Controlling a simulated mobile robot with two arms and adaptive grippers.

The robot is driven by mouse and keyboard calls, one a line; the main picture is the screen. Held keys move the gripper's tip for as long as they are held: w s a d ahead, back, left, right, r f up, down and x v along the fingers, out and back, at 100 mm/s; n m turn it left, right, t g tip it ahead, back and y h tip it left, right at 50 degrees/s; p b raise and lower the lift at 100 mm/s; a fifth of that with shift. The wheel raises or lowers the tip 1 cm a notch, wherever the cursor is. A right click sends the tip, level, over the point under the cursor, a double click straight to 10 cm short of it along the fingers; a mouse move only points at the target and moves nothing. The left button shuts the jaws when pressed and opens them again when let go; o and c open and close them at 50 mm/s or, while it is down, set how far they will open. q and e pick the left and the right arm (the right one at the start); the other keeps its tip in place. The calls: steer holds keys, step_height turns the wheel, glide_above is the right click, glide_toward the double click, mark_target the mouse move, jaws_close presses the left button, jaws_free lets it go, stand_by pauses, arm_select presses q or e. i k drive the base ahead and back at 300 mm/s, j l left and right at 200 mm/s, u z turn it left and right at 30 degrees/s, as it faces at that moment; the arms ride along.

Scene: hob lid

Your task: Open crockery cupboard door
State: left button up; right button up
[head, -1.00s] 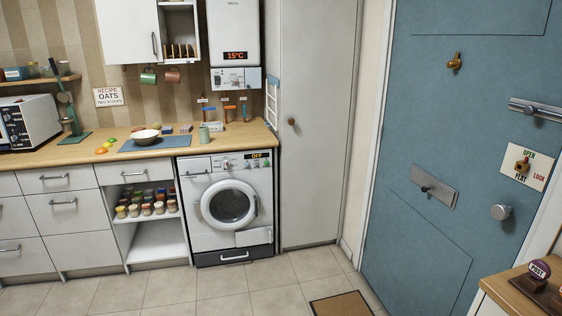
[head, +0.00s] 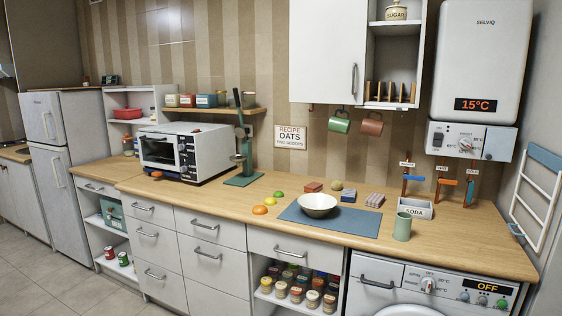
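A white wall cupboard door (head: 325,45) hangs above the worktop, right of the middle in the head view. It is shut, and a vertical metal handle (head: 354,79) sits near its right edge. No label on it says crockery. To its right is an open shelf unit (head: 397,45) with a sugar jar above and upright slats or plates below. Neither of my grippers is in view.
A green mug (head: 339,122) and a brown mug (head: 372,124) hang under the cupboard. Below, the wooden worktop (head: 455,235) holds a bowl (head: 317,205) on a blue mat, a green cup (head: 402,227) and a toaster oven (head: 185,152). A boiler (head: 480,60) hangs at right.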

mark_target(328, 43)
steer(key=i+j+u, duration=0.1)
steer(key=i, duration=0.65)
steer(key=i+j+u, duration=0.1)
steer(key=i+j, duration=0.15)
steer(key=i, duration=0.5)
